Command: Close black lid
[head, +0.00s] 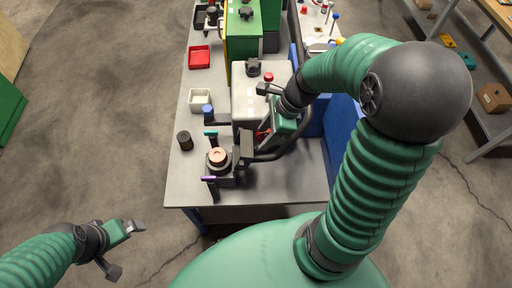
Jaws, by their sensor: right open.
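I cannot tell for certain which part is the black lid. A black knob (253,67) sits on top of the light grey box (246,98), at its far edge. A small black round cap or jar (184,140) stands by the left edge of the workbench. My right gripper (263,112) is open over the right side of the grey box, its jaws spread apart. It appears to hold nothing, and it hides part of the box. My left gripper (127,248) is open and empty over the floor at the lower left, away from the bench.
The grey workbench (180,186) carries a dark fixture with a copper-coloured top (218,157), a red tray (199,57), a white tray (200,99) and a green box (244,35). Several coloured-handled parts stand nearby. Blue bins (340,135) lie right of the grey box. Floor left is clear.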

